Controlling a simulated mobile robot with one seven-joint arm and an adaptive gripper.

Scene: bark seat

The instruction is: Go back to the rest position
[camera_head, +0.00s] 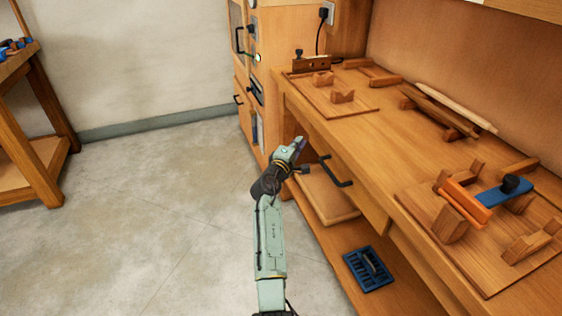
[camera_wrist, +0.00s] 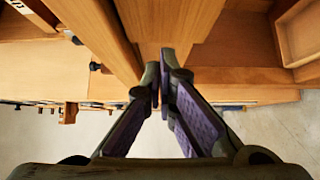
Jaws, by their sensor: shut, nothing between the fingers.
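My gripper (camera_head: 301,145) is at the end of my raised arm, in front of the wooden workbench (camera_head: 400,130), near its left front corner by a drawer with a black handle (camera_head: 338,172). In the wrist view, my gripper (camera_wrist: 163,75) shows two dark fingers with purple pads. The fingertips meet and nothing is between them. Wooden bench parts lie close beyond the tips in that view. I cannot tell whether the fingers touch the bench.
Wooden fixtures (camera_head: 342,97) and an orange bar (camera_head: 467,201) with a blue block (camera_head: 505,192) sit on the benchtop. A blue tray (camera_head: 369,268) lies on the lower shelf. A cabinet (camera_head: 262,80) stands behind. The floor (camera_head: 150,210) at left is clear.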

